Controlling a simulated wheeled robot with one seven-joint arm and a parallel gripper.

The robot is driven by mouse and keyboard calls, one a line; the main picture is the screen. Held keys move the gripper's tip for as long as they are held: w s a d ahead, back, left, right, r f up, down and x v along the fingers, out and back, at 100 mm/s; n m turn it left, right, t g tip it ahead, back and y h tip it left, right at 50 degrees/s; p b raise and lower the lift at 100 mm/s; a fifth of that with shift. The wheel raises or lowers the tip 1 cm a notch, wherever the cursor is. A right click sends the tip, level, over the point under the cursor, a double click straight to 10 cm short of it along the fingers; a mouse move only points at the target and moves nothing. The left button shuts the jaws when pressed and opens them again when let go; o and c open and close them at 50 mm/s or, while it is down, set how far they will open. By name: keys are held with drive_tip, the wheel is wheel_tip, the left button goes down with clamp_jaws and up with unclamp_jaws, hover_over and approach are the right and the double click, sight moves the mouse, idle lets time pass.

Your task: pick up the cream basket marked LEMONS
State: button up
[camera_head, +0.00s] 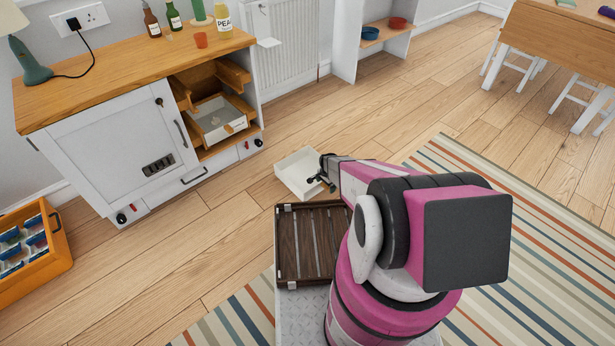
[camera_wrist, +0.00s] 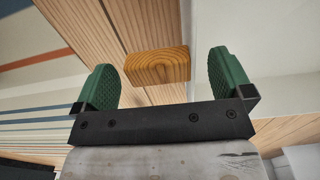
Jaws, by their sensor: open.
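A pale cream open-topped box (camera_head: 297,174) is beside my gripper (camera_head: 324,178) in the head view; I see no readable marking on it. A second pale basket (camera_head: 216,119), with a small label on its front, sits in the open right bay of the cabinet; its lettering is too small to read. In the wrist view my gripper (camera_wrist: 163,62) is open. A light wooden block, like a handle (camera_wrist: 157,67), shows between its green fingers, with a pale surface (camera_wrist: 270,45) to the right. I cannot tell whether the fingers touch the block.
The cabinet (camera_head: 110,140) carries bottles (camera_head: 174,17), a lamp (camera_head: 30,60) and an orange cup (camera_head: 201,40). A dark slatted tray (camera_head: 288,245) is near my arm. An orange crate (camera_head: 40,260) stands at left. Bare floor (camera_head: 200,235) lies before the cabinet; a striped rug (camera_head: 540,240) lies right.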

drive_tip(key=shift+f, duration=0.5)
drive_tip(key=c, duration=1.2)
drive_tip(key=shift+c, duration=0.2)
drive_tip(key=shift+r, duration=0.15)
